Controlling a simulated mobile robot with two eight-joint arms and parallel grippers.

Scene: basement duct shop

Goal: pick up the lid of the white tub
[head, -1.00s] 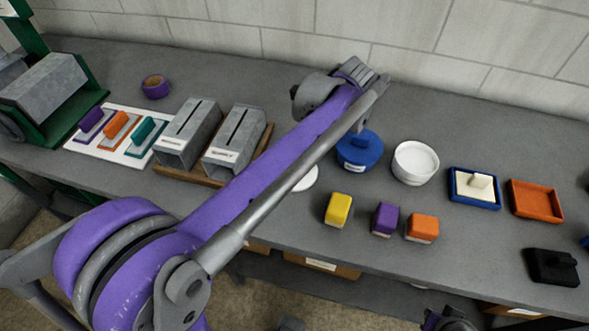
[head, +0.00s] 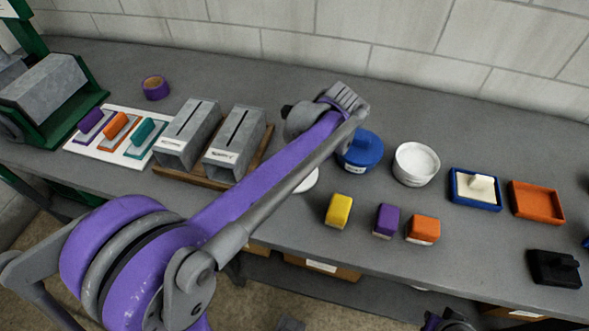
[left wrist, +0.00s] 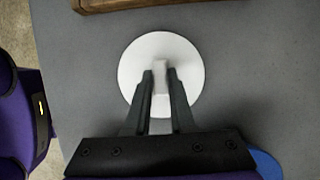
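The lid (left wrist: 192,60) is a round white disc with a small upright block-shaped knob (left wrist: 160,78). It lies on the grey bench, and in the head view only its edge (head: 309,182) shows past my left arm. My left gripper (left wrist: 160,75) is over the lid with its two dark fingers close on either side of the knob; they appear shut on it. In the head view this gripper is hidden behind my arm. My right gripper cannot be made out.
Yellow (head: 339,210), purple (head: 386,220) and orange (head: 423,229) blocks stand in front of the tubs. Two grey metal boxes sit on a wooden board (head: 205,177) left of the lid. A blue tray (head: 474,203) and an orange tray (head: 536,203) are at the right.

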